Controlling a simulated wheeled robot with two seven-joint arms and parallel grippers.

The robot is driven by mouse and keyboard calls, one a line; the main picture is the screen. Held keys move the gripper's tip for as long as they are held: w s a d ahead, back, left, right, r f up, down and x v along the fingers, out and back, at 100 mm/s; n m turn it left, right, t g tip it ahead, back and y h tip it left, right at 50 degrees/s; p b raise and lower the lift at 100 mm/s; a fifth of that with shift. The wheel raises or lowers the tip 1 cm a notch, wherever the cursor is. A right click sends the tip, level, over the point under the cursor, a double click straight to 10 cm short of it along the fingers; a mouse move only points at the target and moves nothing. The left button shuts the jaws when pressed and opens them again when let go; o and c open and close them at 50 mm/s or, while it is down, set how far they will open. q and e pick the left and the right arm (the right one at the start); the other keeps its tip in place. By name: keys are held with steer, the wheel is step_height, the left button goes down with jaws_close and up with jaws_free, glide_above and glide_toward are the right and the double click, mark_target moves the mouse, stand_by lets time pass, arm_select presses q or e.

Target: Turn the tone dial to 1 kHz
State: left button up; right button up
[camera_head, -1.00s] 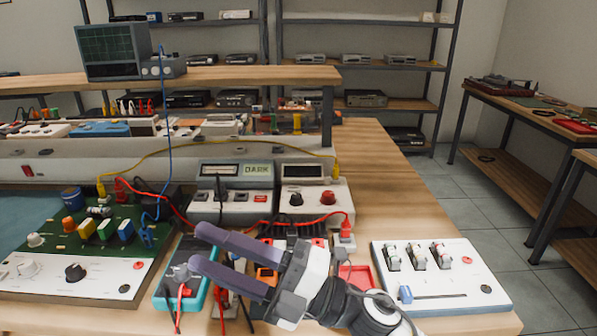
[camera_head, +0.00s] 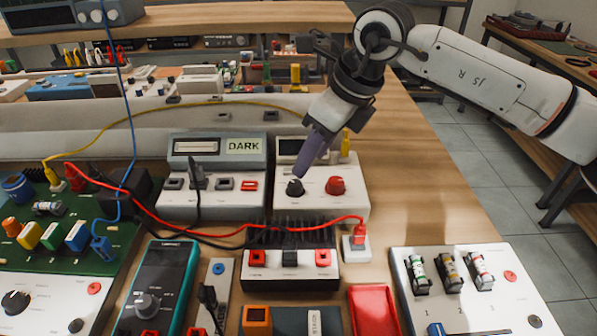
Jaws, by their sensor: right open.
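A white unit (camera_head: 350,204) with a dark display stands at the back centre of the bench. It carries a black dial (camera_head: 295,188) on the left and a red knob (camera_head: 335,186) on the right. The black dial looks like the tone dial, but its label is too small to read. My right gripper (camera_head: 302,172) points down from above, its purple fingertips at the black dial's top. The fingers overlap in this view, and contact with the dial cannot be told. The gripper is open and partly covers the unit's display. My left gripper is out of view.
A meter reading DARK (camera_head: 243,147) stands left of the unit. A red cable (camera_head: 200,231) and a black heatsink block (camera_head: 291,262) lie in front. A yellow plug (camera_head: 346,141) stands behind. Bare wood (camera_head: 420,190) is free to the right.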

mark_target(295, 183)
steer(key=x, duration=0.7)
steer(key=shift+w+a+f, duration=0.1)
steer(key=shift+a+f, duration=0.1)
steer(key=shift+f, duration=0.15)
steer(key=c, duration=1.1)
steer(key=shift+o, duration=0.2)
